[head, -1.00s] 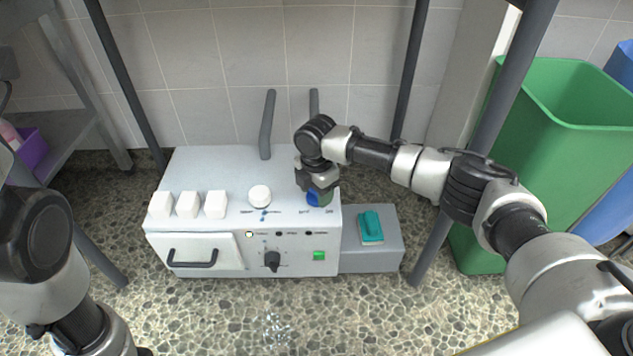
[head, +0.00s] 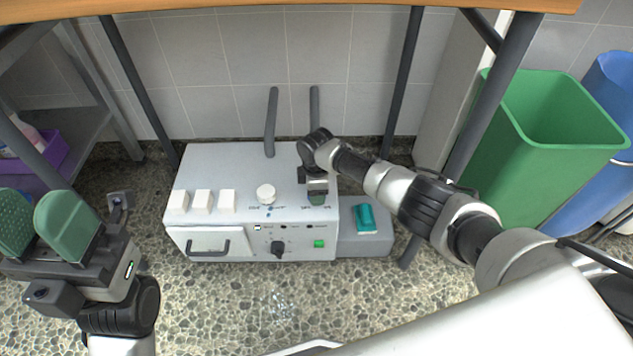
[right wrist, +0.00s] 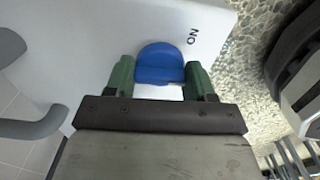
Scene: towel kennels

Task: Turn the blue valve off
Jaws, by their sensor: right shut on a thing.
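The blue valve (right wrist: 160,64) is a rounded knob on the top of a white machine (head: 243,160). In the right wrist view it sits between the green fingertips of my right gripper (right wrist: 160,82), which is shut on it. The letters "ON" are printed beside the knob. In the head view my right gripper (head: 317,192) reaches down onto the machine's top right part and hides the valve. My left gripper (head: 42,226) is open and empty at the left, its green pads apart, well away from the machine.
The top also carries a white round knob (head: 266,193) and several white blocks. A teal switch (head: 365,218) sits on a grey side box. A wooden table edge (head: 290,7) and dark legs frame the machine. A green bin (head: 552,130) stands right, a purple basket (head: 40,153) left.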

